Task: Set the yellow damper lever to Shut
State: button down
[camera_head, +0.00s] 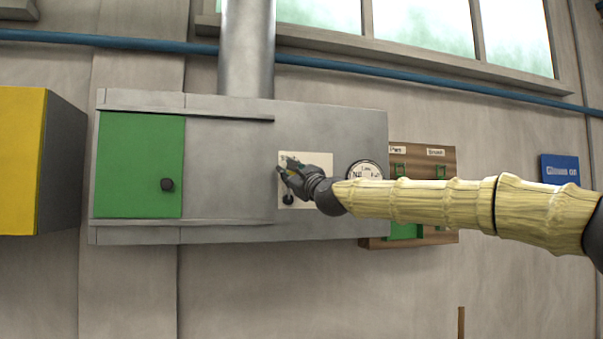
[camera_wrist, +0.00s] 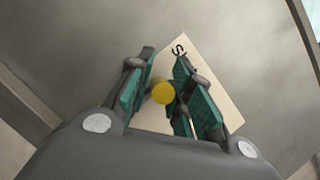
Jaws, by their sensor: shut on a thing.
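The yellow damper lever shows in the wrist view as a round yellow knob (camera_wrist: 163,93) between my two teal-padded fingers. My gripper (camera_head: 285,174) is shut on it, in front of the cream label plate (camera_head: 323,160) on the grey metal box. The plate also shows in the wrist view (camera_wrist: 205,75), with a letter that looks like S near its top corner.
The grey box (camera_head: 230,155) has a green door (camera_head: 140,160) with a dark knob at left and a metal duct (camera_head: 247,50) on top. A round dial (camera_head: 364,171) and a wooden board (camera_head: 449,200) are close to my arm. A yellow cabinet (camera_head: 20,160) stands far left.

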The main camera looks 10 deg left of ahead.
jog(key=shift+w+f, duration=0.1)
jog(key=shift+f, duration=0.35)
jog(key=c, duration=1.6)
grip_release()
jog(key=shift+o, duration=1.2)
jog(key=shift+d, duration=0.15)
jog(key=shift+w, duration=0.1)
jog(key=shift+s+r, duration=0.2)
jog(key=shift+r, duration=0.05)
jog(key=v, duration=1.2)
jog(key=shift+w+f, duration=0.15)
jog(key=shift+f, duration=0.05)
